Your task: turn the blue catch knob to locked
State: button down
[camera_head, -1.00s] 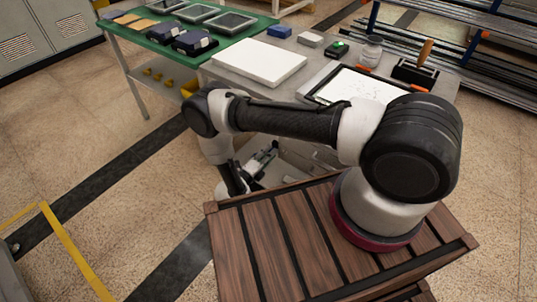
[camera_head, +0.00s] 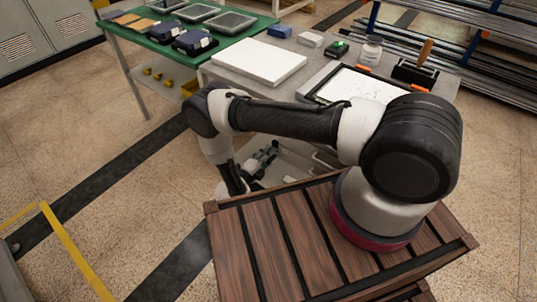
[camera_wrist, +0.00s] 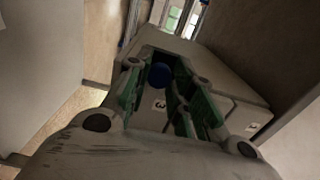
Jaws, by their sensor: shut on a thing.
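The blue catch knob (camera_wrist: 160,75) shows in the wrist view as a dark blue round end between my fingers, on a grey housing or cabinet. My gripper (camera_wrist: 168,72) has its green-padded fingers on either side of the knob and is shut on it. Which way the knob is turned cannot be made out. In the head view my gripper (camera_head: 262,160) is low beside the grey bench, partly behind my arm. The knob is hidden there.
The grey bench holds a white slab (camera_head: 260,62), a framed white sheet (camera_head: 360,85) and small boxes. A green table (camera_head: 150,30) with trays stands behind left. Pale walls flank the gripper.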

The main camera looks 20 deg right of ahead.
jog(key=c, duration=1.2)
grip_release()
jog(key=shift+c, duration=0.2)
jog(key=v, duration=1.2)
